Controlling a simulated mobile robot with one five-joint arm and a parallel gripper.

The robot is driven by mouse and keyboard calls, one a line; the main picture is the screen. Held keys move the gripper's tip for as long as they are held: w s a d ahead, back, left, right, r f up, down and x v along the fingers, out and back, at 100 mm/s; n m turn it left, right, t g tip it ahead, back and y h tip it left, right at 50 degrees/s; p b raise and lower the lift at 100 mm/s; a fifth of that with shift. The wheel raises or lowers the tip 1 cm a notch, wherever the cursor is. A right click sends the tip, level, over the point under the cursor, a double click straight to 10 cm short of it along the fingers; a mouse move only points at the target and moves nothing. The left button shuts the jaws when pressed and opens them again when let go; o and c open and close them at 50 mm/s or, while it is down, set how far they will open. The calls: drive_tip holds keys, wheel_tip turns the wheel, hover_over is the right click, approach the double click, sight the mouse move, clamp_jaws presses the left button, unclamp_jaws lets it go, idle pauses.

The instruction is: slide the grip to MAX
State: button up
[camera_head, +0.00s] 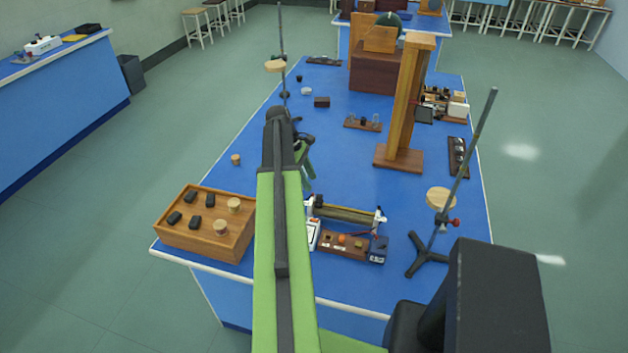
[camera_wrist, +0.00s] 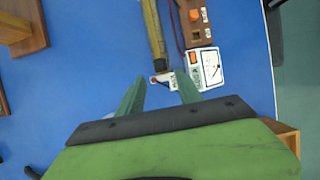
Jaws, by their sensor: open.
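A long tube device (camera_head: 345,214) like a slide rheostat, with pale end pieces, lies on the blue bench. In the wrist view its yellowish tube (camera_wrist: 153,30) runs down from the top edge to an end with a small red part and a white label (camera_wrist: 174,85), whose text is too small to read surely. In the head view my gripper (camera_head: 306,165) is partly hidden by my arm.
A wooden base (camera_head: 342,245) with an orange part and a white meter (camera_wrist: 205,69) lie beside the tube. A wooden tray (camera_head: 178,239) of weights stands left, a tripod stand (camera_head: 428,256) right, and a wooden post (camera_head: 405,105) behind. Bench (camera_head: 225,180) left of my arm is mostly clear.

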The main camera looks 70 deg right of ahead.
drive_tip(key=p+v, duration=0.7)
drive_tip(key=v, duration=0.3)
drive_tip(key=shift+p, duration=0.3)
